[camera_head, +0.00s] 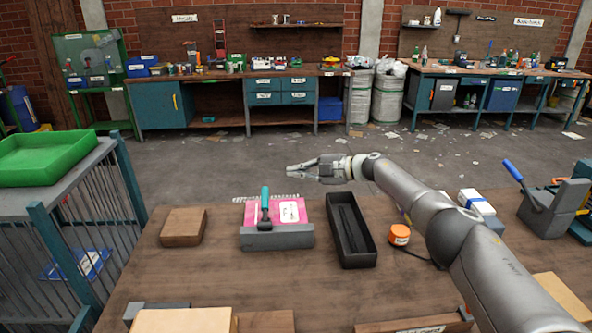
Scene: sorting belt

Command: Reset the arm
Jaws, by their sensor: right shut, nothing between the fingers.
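My right arm reaches in from the right of the head view. Its gripper (290,168) points left, is shut and empty, and hangs in the air above the far side of the wooden table (175,275). Below it is a pink item (292,212) in a grey holder (277,240), with a teal-handled tool (265,200) on it. My left gripper does not show.
A black open tray (371,258) and an orange round item (399,235) are right of the holder. A brown wooden block (184,227) lies left. A green tray (45,158) sits on a rack at the left. A grey device with a blue lever (552,207) stands at the right.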

